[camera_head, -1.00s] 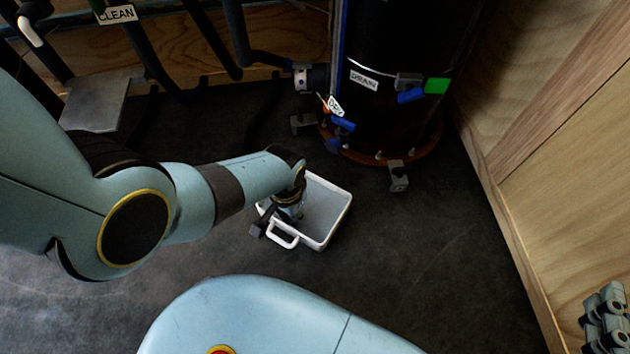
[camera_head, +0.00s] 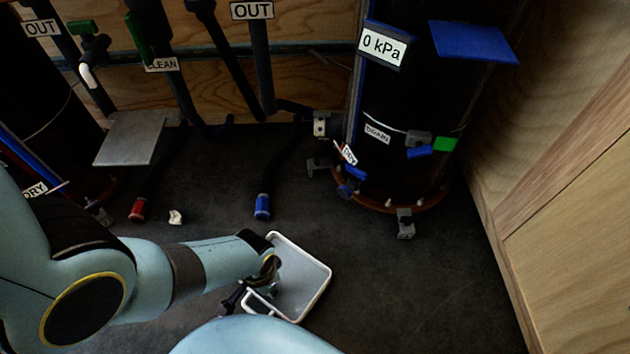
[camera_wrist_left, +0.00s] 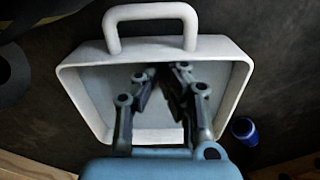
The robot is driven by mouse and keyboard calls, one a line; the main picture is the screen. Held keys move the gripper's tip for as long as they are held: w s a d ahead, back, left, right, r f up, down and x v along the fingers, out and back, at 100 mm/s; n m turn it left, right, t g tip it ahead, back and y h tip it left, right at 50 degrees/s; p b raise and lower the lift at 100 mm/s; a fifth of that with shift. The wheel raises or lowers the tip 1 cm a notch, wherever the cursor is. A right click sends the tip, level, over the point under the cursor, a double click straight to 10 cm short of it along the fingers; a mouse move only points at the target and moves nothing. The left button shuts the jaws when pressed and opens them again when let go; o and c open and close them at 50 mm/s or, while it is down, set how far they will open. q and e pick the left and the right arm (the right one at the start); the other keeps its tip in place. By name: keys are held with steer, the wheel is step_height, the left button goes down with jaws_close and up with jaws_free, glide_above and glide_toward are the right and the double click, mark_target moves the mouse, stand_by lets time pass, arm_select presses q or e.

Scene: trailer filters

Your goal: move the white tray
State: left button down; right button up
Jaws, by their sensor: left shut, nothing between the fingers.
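The white tray (camera_head: 325,281), a shallow box with raised rim and a loop handle, lies on the dark floor below the centre of the head view. Its handle (camera_wrist_left: 150,13) is at the top of the left wrist view. My left gripper (camera_head: 262,284) is at the tray's left side in the head view, partly covering it. In the wrist view its fingers (camera_wrist_left: 160,78) are shut, tips together over the tray's interior, with nothing between them. Whether they touch the tray I cannot tell. My right gripper is out of view.
A black tank (camera_head: 405,130) on a brown base stands behind the tray, with a clamp foot (camera_head: 405,224). A blue-ended hose (camera_head: 262,207) and a red-ended hose (camera_head: 137,209) lie near a small white piece (camera_head: 175,217). A wooden wall (camera_head: 560,210) bounds the right; floor between is clear.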

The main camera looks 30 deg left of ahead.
arm_select(q)
steer(key=shift+s, duration=0.1)
step_height(320, 180, up, 12)
stand_by(0.9)
